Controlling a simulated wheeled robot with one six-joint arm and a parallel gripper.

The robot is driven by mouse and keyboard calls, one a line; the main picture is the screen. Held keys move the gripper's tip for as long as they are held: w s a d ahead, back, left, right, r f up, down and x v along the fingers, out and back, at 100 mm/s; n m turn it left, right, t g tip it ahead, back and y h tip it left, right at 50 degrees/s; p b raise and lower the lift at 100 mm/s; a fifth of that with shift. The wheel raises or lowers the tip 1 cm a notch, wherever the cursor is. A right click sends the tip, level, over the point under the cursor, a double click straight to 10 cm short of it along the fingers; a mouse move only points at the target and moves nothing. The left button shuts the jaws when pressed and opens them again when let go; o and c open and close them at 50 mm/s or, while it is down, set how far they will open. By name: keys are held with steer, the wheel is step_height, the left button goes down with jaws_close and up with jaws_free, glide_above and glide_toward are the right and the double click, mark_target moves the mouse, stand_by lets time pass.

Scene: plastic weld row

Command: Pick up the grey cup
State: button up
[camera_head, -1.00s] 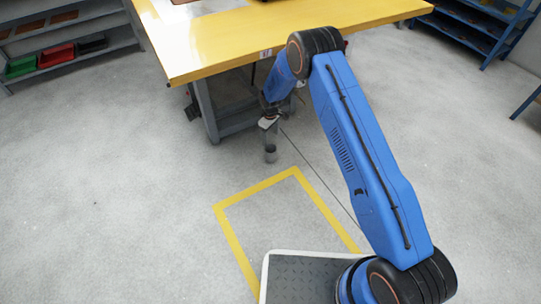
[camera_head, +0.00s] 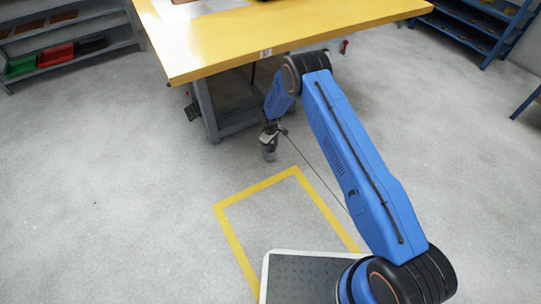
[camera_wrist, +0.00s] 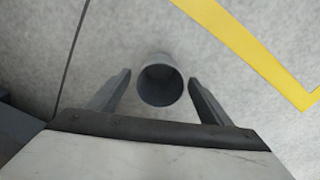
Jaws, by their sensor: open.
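The grey cup (camera_head: 269,154) stands upright on the concrete floor, just in front of the yellow table. In the wrist view the cup (camera_wrist: 160,80) shows from above, with its round open mouth toward the camera. My gripper (camera_head: 268,143) is right above the cup in the head view and hides its upper part. In the wrist view my gripper (camera_wrist: 160,78) is open, one finger on each side of the cup. A gap shows between each fingertip and the cup wall. How deep the fingers reach beside the cup is hard to tell.
The yellow-topped table (camera_head: 210,60) overhangs close behind the cup, with a grey leg (camera_head: 210,118) near my gripper. A yellow floor marking (camera_head: 235,240) lies in front. Shelves with coloured bins (camera_head: 55,55) stand at the left. The floor on both sides is clear.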

steer(key=c, duration=1.4)
